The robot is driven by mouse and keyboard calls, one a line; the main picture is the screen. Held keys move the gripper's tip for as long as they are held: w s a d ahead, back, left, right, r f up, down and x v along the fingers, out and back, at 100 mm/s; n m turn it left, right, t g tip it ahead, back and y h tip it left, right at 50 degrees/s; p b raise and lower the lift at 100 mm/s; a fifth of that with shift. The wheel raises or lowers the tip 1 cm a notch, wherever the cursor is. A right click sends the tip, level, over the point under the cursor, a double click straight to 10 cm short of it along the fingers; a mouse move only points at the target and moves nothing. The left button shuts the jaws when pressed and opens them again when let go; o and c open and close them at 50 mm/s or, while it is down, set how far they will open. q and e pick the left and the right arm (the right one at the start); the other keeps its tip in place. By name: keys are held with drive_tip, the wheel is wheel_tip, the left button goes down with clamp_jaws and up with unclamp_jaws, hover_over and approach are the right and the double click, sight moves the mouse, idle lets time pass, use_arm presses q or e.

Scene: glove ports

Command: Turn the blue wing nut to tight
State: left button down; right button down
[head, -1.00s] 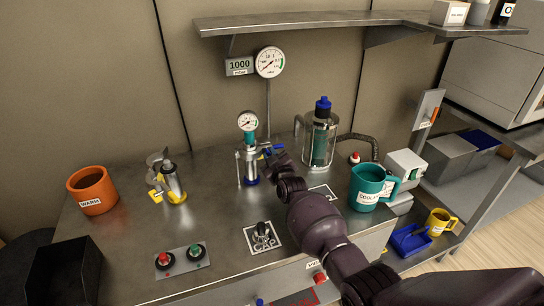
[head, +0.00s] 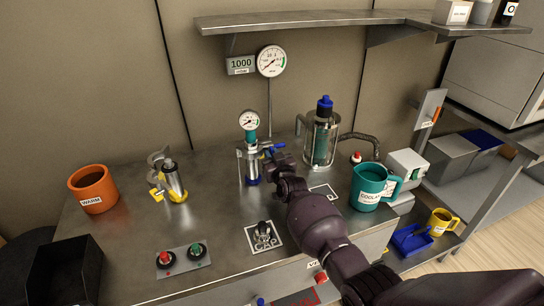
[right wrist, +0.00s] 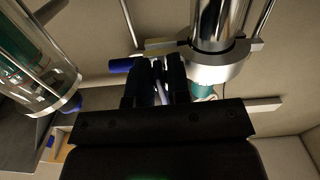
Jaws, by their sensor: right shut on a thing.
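The blue wing nut (head: 277,147) is on the side of the steel vessel with the teal-necked gauge (head: 251,160), standing on the bench. My right gripper (head: 268,160) is at the vessel's right side, shut on the wing nut. In the right wrist view my right gripper's dark fingers (right wrist: 157,75) are closed together. A blue wing (right wrist: 122,65) sticks out to their left, beside the vessel's metal collar (right wrist: 215,68). The fingers hide the rest of the nut, and how tight it is cannot be told. My left gripper is not in view.
A glass-walled vessel with a blue cap (head: 322,135) stands close right of my gripper. A teal mug (head: 366,187) is farther right. A clamp stand piece (head: 172,182) and an orange pot (head: 92,188) are at left. A shelf (head: 330,22) hangs above.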

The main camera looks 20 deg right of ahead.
drive_tip(key=c, duration=1.2)
unclamp_jaws()
drive_tip(key=shift+c, duration=0.2)
